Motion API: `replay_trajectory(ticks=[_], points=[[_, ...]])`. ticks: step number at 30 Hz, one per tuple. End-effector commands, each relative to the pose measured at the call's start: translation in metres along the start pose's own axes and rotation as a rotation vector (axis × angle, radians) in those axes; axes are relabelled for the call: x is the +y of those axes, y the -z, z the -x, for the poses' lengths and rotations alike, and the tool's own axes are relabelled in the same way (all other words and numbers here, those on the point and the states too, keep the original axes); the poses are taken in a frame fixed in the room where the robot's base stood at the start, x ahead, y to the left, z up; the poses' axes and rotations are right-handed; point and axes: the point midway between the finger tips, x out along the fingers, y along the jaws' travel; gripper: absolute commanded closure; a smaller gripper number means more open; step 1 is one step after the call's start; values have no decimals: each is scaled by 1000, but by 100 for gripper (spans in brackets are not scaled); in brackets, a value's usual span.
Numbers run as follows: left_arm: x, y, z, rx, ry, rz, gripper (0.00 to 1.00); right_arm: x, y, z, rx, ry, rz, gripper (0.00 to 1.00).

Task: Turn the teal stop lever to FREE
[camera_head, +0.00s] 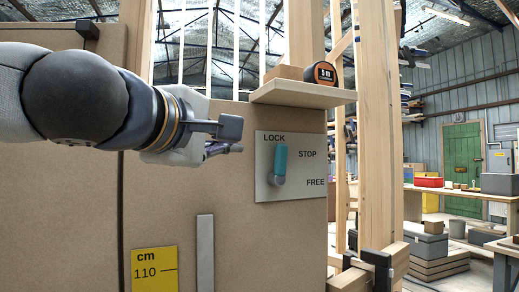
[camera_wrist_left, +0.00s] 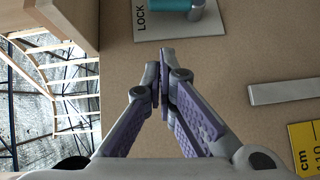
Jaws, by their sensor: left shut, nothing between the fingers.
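The teal stop lever (camera_head: 280,163) stands upright on a pale plate (camera_head: 262,185) marked LOCK, STOP and FREE. It points up beside the word LOCK. Its grey pivot (camera_head: 277,181) is at its lower end. My left gripper (camera_head: 238,149) is shut and empty, to the left of the plate and apart from the lever. In the left wrist view the shut fingertips (camera_wrist_left: 164,62) are in the middle, and part of the teal lever (camera_wrist_left: 172,5) shows at the top edge beside LOCK. My right gripper is not in view.
A small wooden shelf (camera_head: 303,94) juts out above the plate, with an orange and black tape measure (camera_head: 321,74) on it. A grey metal strip (camera_head: 205,252) and a yellow cm marker (camera_head: 155,270) are on the brown panel below. Wooden posts (camera_head: 378,130) stand to the right.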

Motion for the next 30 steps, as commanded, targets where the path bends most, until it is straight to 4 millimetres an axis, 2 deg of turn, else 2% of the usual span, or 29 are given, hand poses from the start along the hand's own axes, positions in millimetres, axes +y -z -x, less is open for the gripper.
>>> replay_trajectory(ticks=[6, 12, 18, 30], points=[[-1, 0, -49, 1, 3, 1, 100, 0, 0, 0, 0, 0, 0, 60], [0, -19, -74, 0, 0, -1, 100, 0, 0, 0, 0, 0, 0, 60], [0, -28, -82, 0, -1, 0, 100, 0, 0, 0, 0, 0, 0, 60], [1, -28, -83, 1, -1, 0, 100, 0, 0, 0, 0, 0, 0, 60]])
